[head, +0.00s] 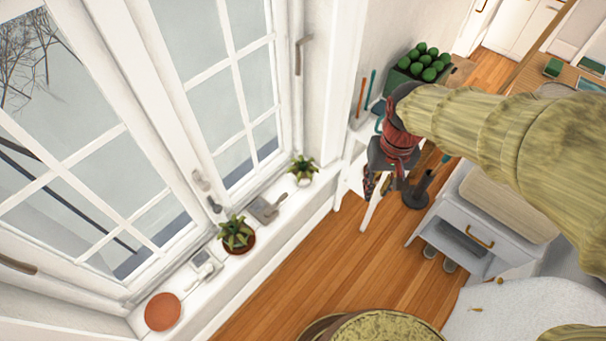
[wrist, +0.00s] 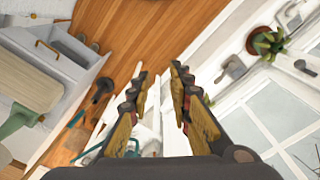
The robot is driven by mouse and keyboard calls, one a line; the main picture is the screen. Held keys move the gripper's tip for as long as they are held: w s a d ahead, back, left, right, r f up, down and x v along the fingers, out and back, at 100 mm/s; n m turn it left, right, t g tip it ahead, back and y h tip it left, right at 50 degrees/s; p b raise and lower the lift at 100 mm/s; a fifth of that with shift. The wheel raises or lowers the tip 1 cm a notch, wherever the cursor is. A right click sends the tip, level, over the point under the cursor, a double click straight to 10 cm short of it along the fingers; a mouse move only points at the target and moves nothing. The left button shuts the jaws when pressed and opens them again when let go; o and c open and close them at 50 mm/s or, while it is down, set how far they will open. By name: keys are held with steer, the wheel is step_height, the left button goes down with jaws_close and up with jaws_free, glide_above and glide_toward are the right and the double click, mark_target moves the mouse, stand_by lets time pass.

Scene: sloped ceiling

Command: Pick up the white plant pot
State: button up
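The white plant pot (head: 304,180) stands on the windowsill with a small spiky green plant in it, near the sill's far end in the head view. I cannot make it out in the wrist view, where my gripper's right finger may cover it. My gripper (head: 384,182) is to the right of the pot in the head view, over the floor side and apart from it. In the wrist view my gripper (wrist: 158,76) has its two fingers spread with nothing between them.
A similar plant in a brown pot (head: 238,246) stands nearer on the sill (head: 285,238), with a grey object (head: 265,209) between the two pots. A terracotta disc (head: 163,312) lies at the near end. A crate of green fruit (head: 398,92) and a white cabinet (head: 470,232) stand near my arm.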

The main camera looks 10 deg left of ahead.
steer(key=w+a+f+g+p, duration=0.1)
steer(key=w+a+f+g, duration=0.1)
steer(key=w+a+f, duration=0.75)
steer(key=m+t+p, duration=0.1)
steer(key=m+t, duration=0.1)
steer(key=m, duration=0.6)
glide_above(303, 165)
step_height(303, 165, down, 15)
steer(key=f, duration=0.2)
steer(key=f+b, duration=0.1)
steer(key=f, duration=0.1)
steer(key=w+f+b, duration=0.1)
steer(key=f, duration=0.2)
steer(key=shift+a+f, duration=0.1)
steer(key=c, duration=0.3)
jaws_close()
